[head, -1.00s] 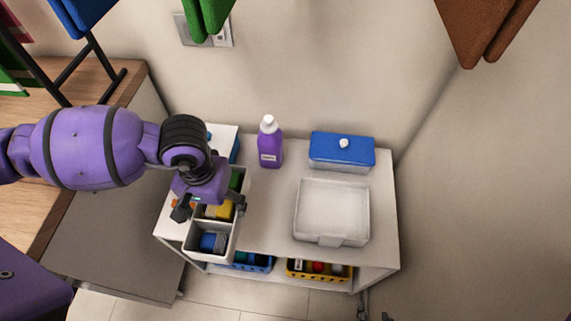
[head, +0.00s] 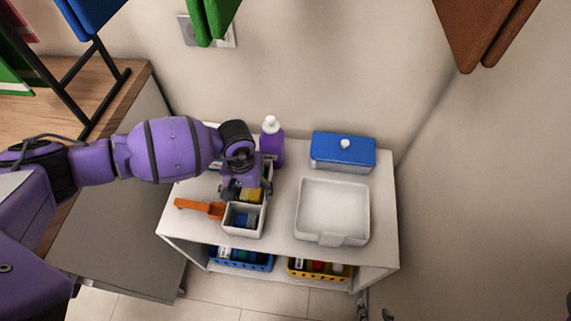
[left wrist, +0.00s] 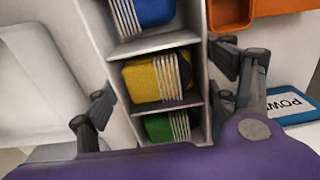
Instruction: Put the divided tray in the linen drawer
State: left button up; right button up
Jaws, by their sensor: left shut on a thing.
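The divided tray (head: 244,233) is a narrow white tray with folded cloth-like items in its compartments. In the left wrist view its dividers (left wrist: 155,45) separate blue, yellow and green items. My left gripper (head: 247,189) is shut on the tray, with one finger at each long side. The tray is over the left part of the white cabinet top; I cannot tell whether it touches it. I cannot make out a linen drawer. My right gripper is not in view.
An orange scoop (head: 198,207) lies left of the tray. A purple bottle (head: 272,148), a blue-lidded box (head: 342,151) and an empty-looking white bin (head: 332,211) stand on the cabinet top. Blue (head: 240,260) and yellow baskets (head: 318,269) sit on the shelf below.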

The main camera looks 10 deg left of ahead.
pick_arm(q)
jog(key=shift+f, duration=0.15)
jog(key=o, duration=1.2)
